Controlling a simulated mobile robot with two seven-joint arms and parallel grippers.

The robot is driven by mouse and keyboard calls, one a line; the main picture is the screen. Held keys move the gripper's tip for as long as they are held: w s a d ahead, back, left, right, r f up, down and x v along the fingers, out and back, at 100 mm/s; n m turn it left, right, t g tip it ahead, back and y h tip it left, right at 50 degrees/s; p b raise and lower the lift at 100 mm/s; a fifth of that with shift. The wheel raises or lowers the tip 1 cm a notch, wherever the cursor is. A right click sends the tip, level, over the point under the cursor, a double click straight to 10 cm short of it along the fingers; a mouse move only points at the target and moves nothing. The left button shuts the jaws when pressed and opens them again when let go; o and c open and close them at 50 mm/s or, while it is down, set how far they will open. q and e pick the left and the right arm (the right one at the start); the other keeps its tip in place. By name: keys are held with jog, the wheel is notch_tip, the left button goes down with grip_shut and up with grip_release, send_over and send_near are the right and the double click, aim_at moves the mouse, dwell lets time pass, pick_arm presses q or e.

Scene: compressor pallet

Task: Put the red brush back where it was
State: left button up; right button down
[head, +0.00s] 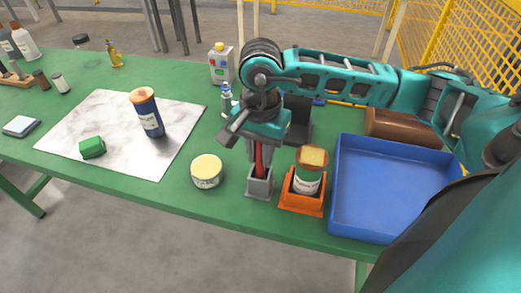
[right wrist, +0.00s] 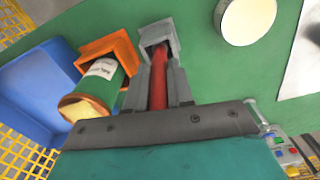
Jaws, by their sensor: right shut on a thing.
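The red brush (head: 259,158) shows as a red shaft, upright, with its lower end inside a small grey holder (head: 260,185) near the table's front edge. My right gripper (head: 260,149) is shut on the brush from above. In the right wrist view the red brush (right wrist: 158,80) runs between the grey fingers into the grey holder (right wrist: 157,32). How deep it sits and its lower end are hidden. My left gripper is not in view.
A blue tray (head: 345,220) is farther right. A round cream-lidded tin (head: 206,170) is to the left. A marble sheet (head: 100,115) holds a dark blue can (head: 147,112) and a green block (head: 92,148).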

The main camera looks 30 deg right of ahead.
jog(key=shift+f, duration=0.2)
jog(key=c, duration=1)
grip_release()
jog(key=shift+r, duration=0.1)
notch_tip(320, 180, up, 12)
jog(key=shift+r, duration=0.2)
